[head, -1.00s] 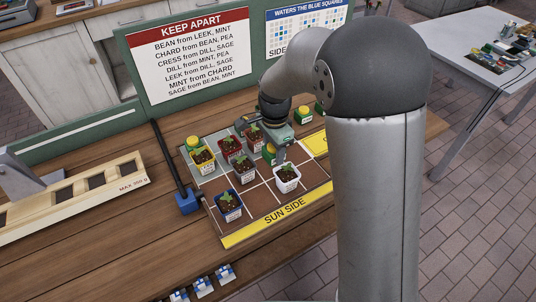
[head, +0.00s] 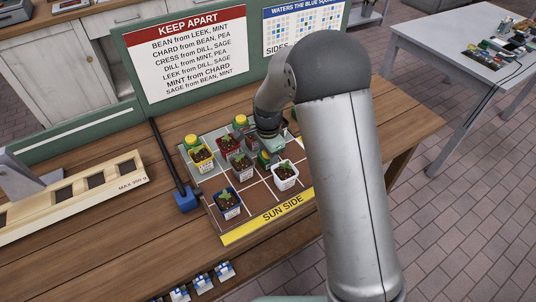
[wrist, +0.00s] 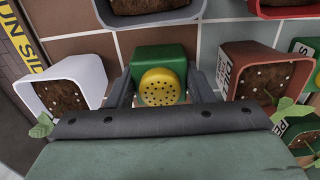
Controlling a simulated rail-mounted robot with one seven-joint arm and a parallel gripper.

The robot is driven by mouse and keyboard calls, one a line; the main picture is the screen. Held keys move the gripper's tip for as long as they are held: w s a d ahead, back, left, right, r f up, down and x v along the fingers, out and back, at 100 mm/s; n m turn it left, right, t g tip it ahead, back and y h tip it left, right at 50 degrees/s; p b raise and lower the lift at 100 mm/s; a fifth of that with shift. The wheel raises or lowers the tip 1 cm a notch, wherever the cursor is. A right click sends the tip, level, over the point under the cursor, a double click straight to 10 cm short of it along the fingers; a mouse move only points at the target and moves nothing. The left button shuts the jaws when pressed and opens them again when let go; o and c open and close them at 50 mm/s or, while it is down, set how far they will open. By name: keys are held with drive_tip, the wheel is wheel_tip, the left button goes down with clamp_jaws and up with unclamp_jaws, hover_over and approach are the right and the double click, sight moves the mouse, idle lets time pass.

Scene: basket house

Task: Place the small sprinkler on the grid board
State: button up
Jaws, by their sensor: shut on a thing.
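My gripper (head: 268,146) is low over the grid board (head: 262,201), near its middle. In the wrist view, its fingers (wrist: 160,95) are shut on either side of a small sprinkler (wrist: 160,86), a green block with a yellow perforated cap. The same sprinkler shows in the head view (head: 263,156), beside the white pot (head: 285,184). It is upright; I cannot tell whether its base touches the board. Other green and yellow sprinklers stand at the board's back left (head: 191,142) and back edge (head: 240,121).
Close around the gripper are potted seedlings: the white pot, a dark red pot (wrist: 255,62) and a pot at the top of the wrist view (wrist: 150,18). A yellow pot (head: 202,166) and a blue pot (head: 230,213) stand further left.

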drive_tip(key=o, duration=1.1)
drive_tip(key=shift+c, duration=0.2)
drive_tip(key=shift+r, duration=0.1)
wheel_tip(320, 180, up, 12)
drive_tip(key=s+d+r+n, duration=0.1)
drive_tip(key=s+d+n, duration=0.5)
drive_tip(key=s, duration=0.7)
drive_tip(key=s+d+r+n, duration=0.1)
drive_tip(key=s+d+n, duration=0.4)
drive_tip(key=s, duration=0.9)
drive_tip(key=d, duration=0.3)
drive_tip(key=shift+s+d+n, duration=0.3)
drive_tip(key=shift+n, duration=0.1)
